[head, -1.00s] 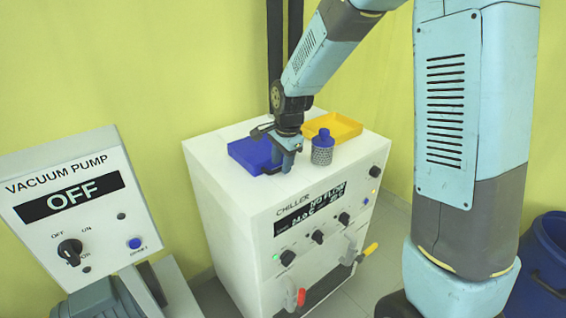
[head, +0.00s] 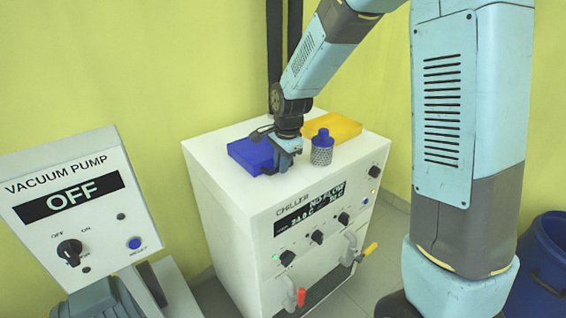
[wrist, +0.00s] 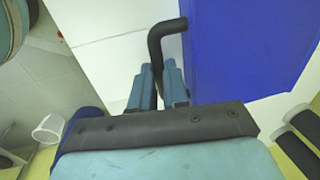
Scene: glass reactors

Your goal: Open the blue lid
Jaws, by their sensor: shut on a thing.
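The blue lid (head: 247,153) lies on the left part of the white chiller's top (head: 215,150). It fills the upper right of the wrist view (wrist: 240,45) as a flat blue panel. A bent black handle (wrist: 157,45) runs from its left edge. My gripper (head: 290,150) is at the lid's right front corner. In the wrist view my gripper (wrist: 159,78) has its two fingers shut on the handle's lower end. I cannot tell whether the lid is raised.
A yellow lid or tray (head: 335,127) and a blue-capped bottle (head: 321,152) stand close to the right of my gripper. The vacuum pump (head: 75,200) is at left. Knobs and a screen (head: 310,210) are on the chiller's front. A blue drum (head: 545,265) stands at far right.

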